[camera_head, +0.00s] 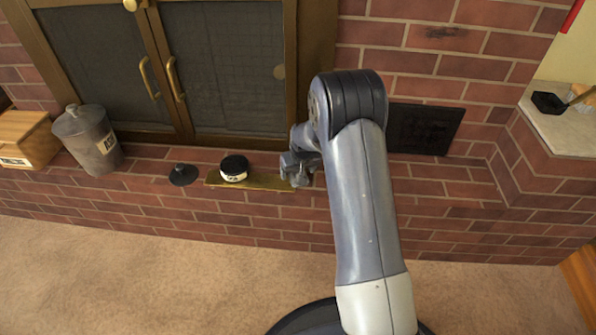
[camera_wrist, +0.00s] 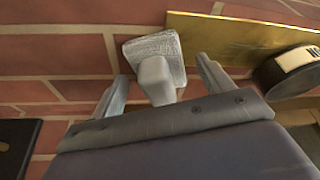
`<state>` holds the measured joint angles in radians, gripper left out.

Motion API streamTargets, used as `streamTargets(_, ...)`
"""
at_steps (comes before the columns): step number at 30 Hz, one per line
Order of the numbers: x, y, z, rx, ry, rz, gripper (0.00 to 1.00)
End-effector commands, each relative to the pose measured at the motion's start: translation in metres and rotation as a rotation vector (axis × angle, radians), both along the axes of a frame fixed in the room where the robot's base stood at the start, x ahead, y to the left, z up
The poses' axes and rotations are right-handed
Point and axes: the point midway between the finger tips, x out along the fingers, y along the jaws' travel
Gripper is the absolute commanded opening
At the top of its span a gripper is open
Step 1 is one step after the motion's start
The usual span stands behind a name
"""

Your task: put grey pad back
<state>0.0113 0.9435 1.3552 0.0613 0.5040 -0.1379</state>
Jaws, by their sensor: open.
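The grey pad (camera_wrist: 152,43) lies on the red brick ledge in the wrist view, with a paler block-like knob (camera_wrist: 155,78) standing up from it. My gripper (camera_wrist: 162,67) is open, with one finger on each side of the knob. Visible gaps separate the fingers from the knob. In the head view my gripper (camera_head: 300,168) is over the ledge at the right end of a brass strip (camera_head: 270,182). There I cannot clearly tell the pad from the gripper.
A black tin with a white label (camera_head: 233,168) stands on the brass strip. Left of it are a black knobbed disc (camera_head: 183,174), a grey canister (camera_head: 88,140) and a wooden box (camera_head: 28,138). Glazed doors (camera_head: 222,65) rise behind. A dark square panel (camera_head: 425,128) lies to the right.

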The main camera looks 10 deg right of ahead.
Motion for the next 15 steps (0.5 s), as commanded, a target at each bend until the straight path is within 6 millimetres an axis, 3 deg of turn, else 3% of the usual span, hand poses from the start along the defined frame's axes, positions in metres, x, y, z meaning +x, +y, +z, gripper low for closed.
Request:
streamTargets(9, -0.022, -0.002, 0.071, 0.000, -0.004, 0.000, 0.76)
streamTargets(15, -0.033, -0.003, 0.100, 0.000, -0.003, 0.000, 0.76)
